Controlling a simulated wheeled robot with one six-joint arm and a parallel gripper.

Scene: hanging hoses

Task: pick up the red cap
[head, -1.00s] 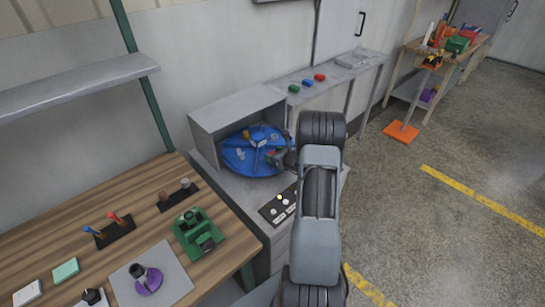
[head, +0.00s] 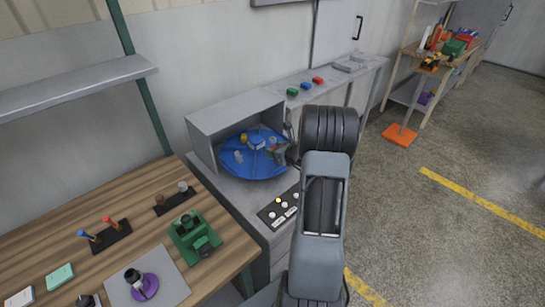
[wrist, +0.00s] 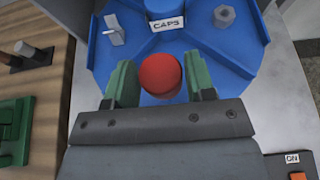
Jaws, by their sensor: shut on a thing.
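The red cap (wrist: 160,75) is a short, round red piece in the wrist view, between the two green fingers of my gripper (wrist: 160,82). The jaws are shut on it. Under it lies the blue divided tray (wrist: 230,58), with a "CAPS" label (wrist: 168,24) on its hub. I cannot tell whether the cap is clear of the tray floor. In the head view my gripper (head: 278,152) reaches over the right side of the blue tray (head: 250,171); the cap is too small to make out there.
The tray sits in an open-fronted grey box (head: 205,131), whose walls and roof are close around it. A nut (wrist: 224,16) and a small metal part (wrist: 113,30) lie in other compartments. A button panel (head: 279,210) is in front. A wooden bench (head: 60,235) stands at left.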

